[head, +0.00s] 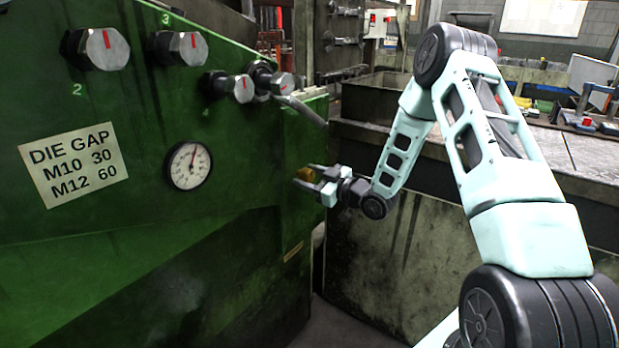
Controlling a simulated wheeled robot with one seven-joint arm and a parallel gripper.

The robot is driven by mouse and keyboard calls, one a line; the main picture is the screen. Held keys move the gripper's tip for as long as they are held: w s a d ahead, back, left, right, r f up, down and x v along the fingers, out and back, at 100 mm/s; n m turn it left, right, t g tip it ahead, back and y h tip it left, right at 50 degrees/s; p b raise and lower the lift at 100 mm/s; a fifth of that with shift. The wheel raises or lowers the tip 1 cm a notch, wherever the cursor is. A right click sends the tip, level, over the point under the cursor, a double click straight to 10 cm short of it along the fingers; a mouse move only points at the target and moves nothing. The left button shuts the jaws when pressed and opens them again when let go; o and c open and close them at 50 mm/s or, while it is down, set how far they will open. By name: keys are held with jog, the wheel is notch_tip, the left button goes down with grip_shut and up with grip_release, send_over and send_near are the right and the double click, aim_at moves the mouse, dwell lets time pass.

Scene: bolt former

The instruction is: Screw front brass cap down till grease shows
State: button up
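A small brass cap (306,174) shows near the right-hand edge of the green machine, below and left of the end of the lever. My gripper (307,176) reaches it from the right, with one finger above the cap and one below it. The fingers stand apart with the cap between them. It is too small to tell whether they press on it. What the cap sits on is hidden, and no grease can be made out. No second brass cap can be made out.
The green machine panel (110,235) carries a dial gauge (188,165), several knobs with red marks, a DIE GAP plate (74,164) and a lever (303,110) above my gripper. A dark metal bench (590,165) stands behind my arm. Floor shows below my gripper.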

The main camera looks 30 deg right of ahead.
jog(key=c, duration=0.7)
jog(key=shift+m, duration=0.3)
jog(key=m+p, duration=0.1)
jog(key=m, duration=0.2)
jog(key=m+p, duration=0.2)
jog(key=m, duration=0.3)
jog(key=m+p, duration=0.1)
jog(key=m, duration=0.3)
jog(key=shift+p, duration=0.3)
jog(key=shift+m+p, duration=0.65)
jog(key=shift+m, duration=1.45)
jog(key=shift+s, duration=0.1)
